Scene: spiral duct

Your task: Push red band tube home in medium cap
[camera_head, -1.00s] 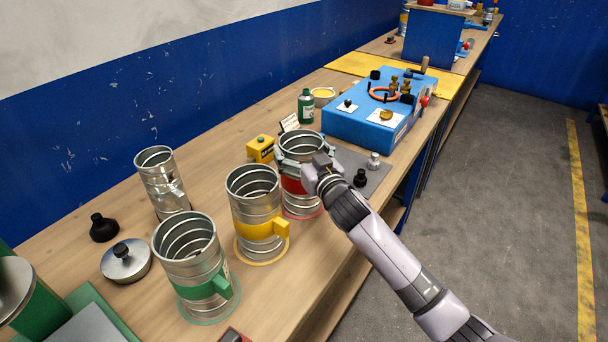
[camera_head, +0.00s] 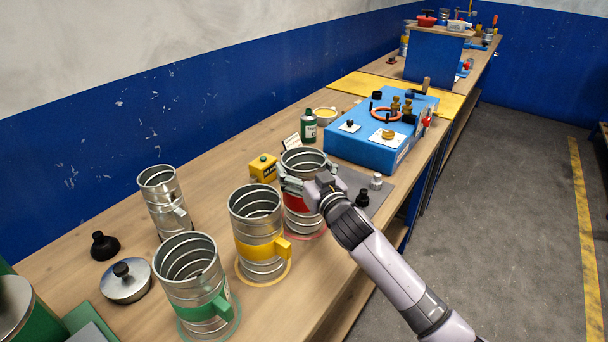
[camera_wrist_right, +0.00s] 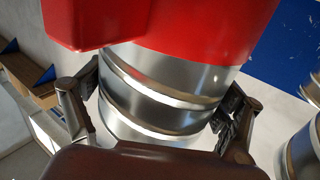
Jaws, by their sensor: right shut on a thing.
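The red band tube (camera_head: 296,203) is a ribbed metal spiral tube standing upright inside a red ring on the bench. My right gripper (camera_head: 304,180) is shut around its upper part, above the red band. In the right wrist view the gripper's two fingers (camera_wrist_right: 160,115) sit on both sides of the tube's bare metal (camera_wrist_right: 165,92), with the red band (camera_wrist_right: 190,25) beside them. I cannot pick out the medium cap for sure; a round metal lid with a black knob (camera_head: 125,281) lies at the left. My left gripper is not in view.
The yellow band tube (camera_head: 261,247) and green band tube (camera_head: 205,306) stand nearer, close to the red one. A plain metal tube (camera_head: 163,199) stands at the back left. A blue test box (camera_head: 360,149), a yellow block (camera_head: 263,168) and a green bottle (camera_head: 308,127) stand beyond.

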